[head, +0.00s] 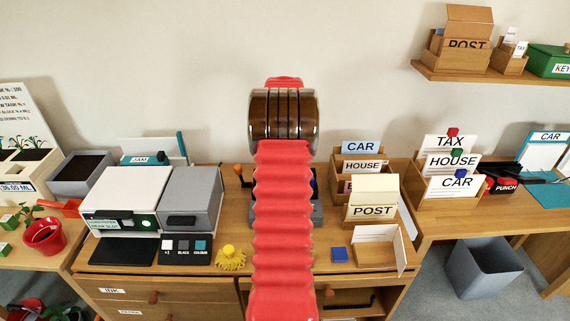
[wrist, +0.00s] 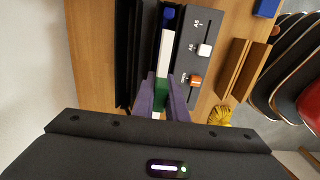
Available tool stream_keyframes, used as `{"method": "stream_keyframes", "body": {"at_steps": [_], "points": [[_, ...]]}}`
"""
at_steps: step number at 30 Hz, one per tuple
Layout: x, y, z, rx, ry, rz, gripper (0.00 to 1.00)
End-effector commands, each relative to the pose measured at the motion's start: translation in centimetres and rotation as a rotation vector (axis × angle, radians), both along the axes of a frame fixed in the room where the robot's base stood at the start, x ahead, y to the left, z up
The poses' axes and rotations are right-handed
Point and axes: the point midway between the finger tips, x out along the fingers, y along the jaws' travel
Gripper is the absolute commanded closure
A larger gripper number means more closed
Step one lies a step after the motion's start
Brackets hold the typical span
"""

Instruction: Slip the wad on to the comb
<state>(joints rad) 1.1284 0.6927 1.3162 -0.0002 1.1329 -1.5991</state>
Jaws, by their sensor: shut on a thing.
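In the wrist view my gripper (wrist: 163,88) has its two purple fingers shut on a narrow upright thing, which I take to be the wad (wrist: 165,55). It is seen edge-on, with blue, white and green bands. It lies along a dark grey machine (wrist: 195,65) that has a white knob and an orange knob on its face. Black ridged parts (wrist: 130,50) run along its left side; I cannot tell whether the comb is among them or whether the wad touches it. In the head view my red arm hides the gripper, the wad and most of the machine (head: 317,207).
A grey printer (head: 190,205) stands left of my arm, with a yellow tassel-like thing (head: 231,258) near it. Right of my arm are a blue block (head: 339,254), an open wooden box (head: 372,255) and card holders marked POST (head: 373,211). A grey bin (head: 487,270) stands on the floor.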

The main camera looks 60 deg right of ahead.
Motion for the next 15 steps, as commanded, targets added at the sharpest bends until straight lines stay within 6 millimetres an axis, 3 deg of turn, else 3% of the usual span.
{"method": "stream_keyframes", "body": {"at_steps": [15], "points": [[0.0, 0.0, -1.4, 0.000, 0.000, 0.000, 1.00]]}}
